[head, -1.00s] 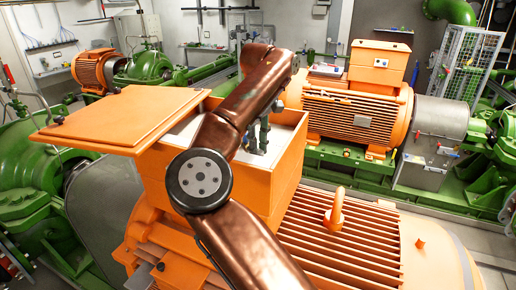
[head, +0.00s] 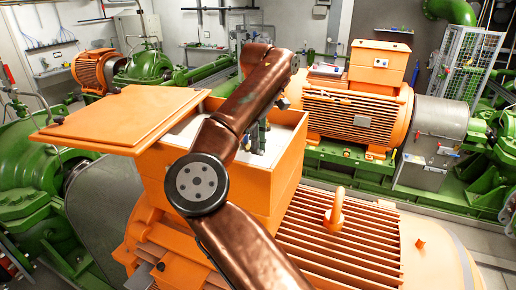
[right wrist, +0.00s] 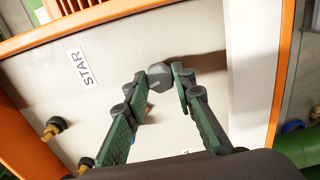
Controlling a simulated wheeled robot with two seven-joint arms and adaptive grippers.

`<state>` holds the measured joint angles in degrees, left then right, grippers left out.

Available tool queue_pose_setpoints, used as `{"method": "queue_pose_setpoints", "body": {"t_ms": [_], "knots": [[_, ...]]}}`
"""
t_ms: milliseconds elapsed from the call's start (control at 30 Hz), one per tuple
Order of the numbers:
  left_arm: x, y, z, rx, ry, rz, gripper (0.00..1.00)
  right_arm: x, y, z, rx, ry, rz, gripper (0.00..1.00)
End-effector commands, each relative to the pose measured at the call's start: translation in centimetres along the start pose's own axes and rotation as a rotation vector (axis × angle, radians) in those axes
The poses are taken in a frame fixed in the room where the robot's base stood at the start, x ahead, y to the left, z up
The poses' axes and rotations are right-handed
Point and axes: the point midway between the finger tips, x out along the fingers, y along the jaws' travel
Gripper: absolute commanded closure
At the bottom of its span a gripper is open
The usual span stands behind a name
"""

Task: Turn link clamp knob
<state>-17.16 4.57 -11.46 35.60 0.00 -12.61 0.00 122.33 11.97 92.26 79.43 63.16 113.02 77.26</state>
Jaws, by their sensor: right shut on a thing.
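The link clamp knob (right wrist: 159,72) is a small grey faceted knob on the pale inner panel (right wrist: 215,60) of the orange terminal box in the right wrist view. My right gripper (right wrist: 161,80) has its two green and black fingers on either side of it, shut on it near the fingertips. In the head view my right gripper (head: 257,137) is inside the open orange box (head: 285,170), partly hidden by my brown arm. The knob cannot be made out there. My left gripper is not in view.
A label reading "STAR" (right wrist: 80,67) and brass fittings (right wrist: 55,127) are on the panel. The orange lid (head: 125,115) stands open to the left. Box walls surround the gripper. A lifting eye (head: 336,212) stands on the ribbed motor below.

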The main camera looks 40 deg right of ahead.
Motion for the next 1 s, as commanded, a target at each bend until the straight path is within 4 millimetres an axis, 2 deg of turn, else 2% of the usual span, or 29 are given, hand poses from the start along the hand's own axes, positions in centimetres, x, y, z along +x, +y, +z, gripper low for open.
{"method": "queue_pose_setpoints", "body": {"t_ms": [1000], "knots": [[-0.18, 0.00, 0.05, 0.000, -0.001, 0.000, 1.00, 0.02, 0.20, -0.05, -0.966, 0.000, 0.001, 1.00]]}}
